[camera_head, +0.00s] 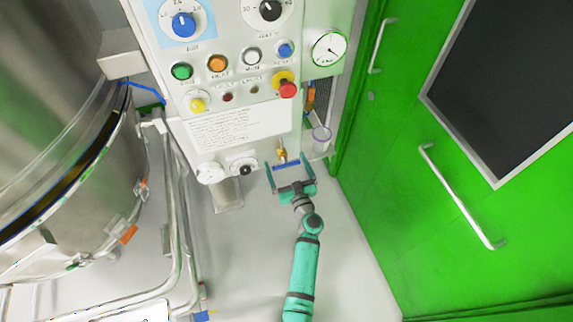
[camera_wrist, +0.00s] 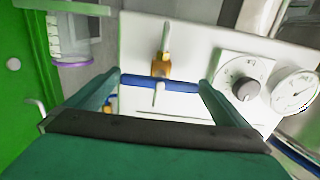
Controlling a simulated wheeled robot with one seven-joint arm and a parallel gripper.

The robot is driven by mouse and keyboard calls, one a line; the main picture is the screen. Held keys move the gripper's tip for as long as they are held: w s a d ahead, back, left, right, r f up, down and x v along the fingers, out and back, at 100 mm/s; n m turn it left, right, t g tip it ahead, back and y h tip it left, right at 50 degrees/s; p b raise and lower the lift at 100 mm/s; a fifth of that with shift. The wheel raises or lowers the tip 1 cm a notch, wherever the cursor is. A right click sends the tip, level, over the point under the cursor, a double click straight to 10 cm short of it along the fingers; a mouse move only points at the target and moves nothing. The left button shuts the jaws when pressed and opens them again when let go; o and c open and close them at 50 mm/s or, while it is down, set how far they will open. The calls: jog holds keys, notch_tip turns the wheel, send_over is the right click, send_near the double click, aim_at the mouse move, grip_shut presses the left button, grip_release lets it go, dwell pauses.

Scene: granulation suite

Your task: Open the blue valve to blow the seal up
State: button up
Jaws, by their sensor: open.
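The blue valve handle (camera_head: 287,165) is a thin bar lying crosswise below a small brass fitting (camera_head: 282,154) at the panel's lower right. In the wrist view the handle (camera_wrist: 180,83) lies across the brass body (camera_wrist: 161,66), with a pale stem above and below. My gripper (camera_head: 291,168) is open in front of the valve. In the wrist view its fingers (camera_wrist: 160,86) stand one at each end of the handle, which spans nearly the whole gap. I cannot tell whether either finger touches it. The seal itself is not clearly identifiable.
A white control panel (camera_head: 240,125) carries buttons, a red emergency knob (camera_head: 287,90) and a round gauge (camera_head: 328,47). A dark knob (camera_wrist: 245,88) sits beside the valve. A clear cup (camera_head: 321,138) is close right. A steel vessel (camera_head: 90,190) stands left, a green door (camera_head: 400,220) right.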

jog(key=c, duration=0.9)
jog(key=shift+n, duration=0.4)
jog(key=n, duration=0.3)
jog(key=shift+n, duration=0.3)
jog(key=n, duration=0.4)
jog(key=shift+s+a+f+n, duration=0.1)
jog(key=shift+a+n, duration=0.05)
jog(key=shift+n, duration=0.15)
jog(key=n, duration=0.4)
jog(key=shift+f, duration=0.1)
jog(key=n, duration=0.4)
jog(key=shift+a+f+n, duration=0.1)
jog(key=shift+n, duration=0.5)
